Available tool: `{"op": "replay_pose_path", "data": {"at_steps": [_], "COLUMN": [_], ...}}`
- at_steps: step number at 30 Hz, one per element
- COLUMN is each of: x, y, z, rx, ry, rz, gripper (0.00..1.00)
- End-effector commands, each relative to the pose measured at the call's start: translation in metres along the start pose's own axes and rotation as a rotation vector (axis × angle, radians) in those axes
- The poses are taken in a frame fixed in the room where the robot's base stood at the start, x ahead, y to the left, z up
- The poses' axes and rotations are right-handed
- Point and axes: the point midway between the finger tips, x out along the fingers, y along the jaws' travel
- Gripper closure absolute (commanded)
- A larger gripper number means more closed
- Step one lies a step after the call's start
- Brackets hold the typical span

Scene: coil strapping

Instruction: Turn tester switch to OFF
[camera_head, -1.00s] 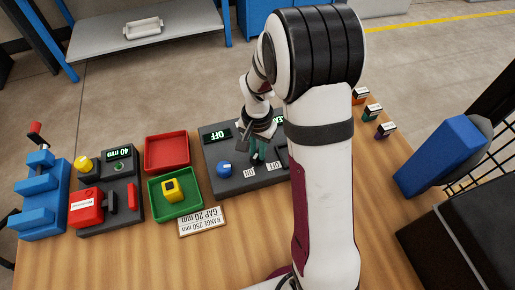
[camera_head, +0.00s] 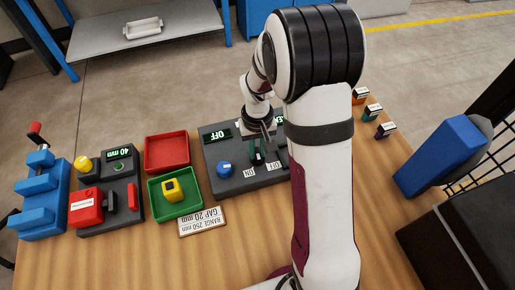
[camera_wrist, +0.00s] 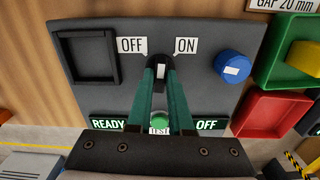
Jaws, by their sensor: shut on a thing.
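The tester (camera_wrist: 205,85) is a dark grey panel; it also shows in the head view (camera_head: 228,181), partly behind my arm. Its black switch (camera_wrist: 158,60) sits between the OFF label (camera_wrist: 132,45) and the ON label (camera_wrist: 186,45). My gripper (camera_wrist: 160,74) has its two green fingers shut on the switch, one on each side. The fingers hide part of the lever, so I cannot tell which way it leans. In the head view my gripper (camera_head: 258,155) is over the panel. One display (camera_wrist: 207,124) reads OFF and another (camera_wrist: 108,124) reads READY.
A green TEST button (camera_wrist: 159,119) lies beneath the fingers. A blue knob (camera_wrist: 232,66) is beside the ON label, and an empty square recess (camera_wrist: 88,56) is beside the OFF label. Green (camera_head: 189,207) and red (camera_head: 166,153) trays stand left of the tester.

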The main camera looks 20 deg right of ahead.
Motion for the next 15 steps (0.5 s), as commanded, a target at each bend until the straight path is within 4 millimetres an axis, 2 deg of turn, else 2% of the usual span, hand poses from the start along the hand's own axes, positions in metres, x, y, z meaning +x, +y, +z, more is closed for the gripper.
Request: {"op": "replay_pose_path", "data": {"at_steps": [15], "x": [-0.0007], "y": [0.0000], "z": [0.0003], "rx": [-0.479], "ry": [-0.001], "rz": [0.000], "gripper": [1.00]}}
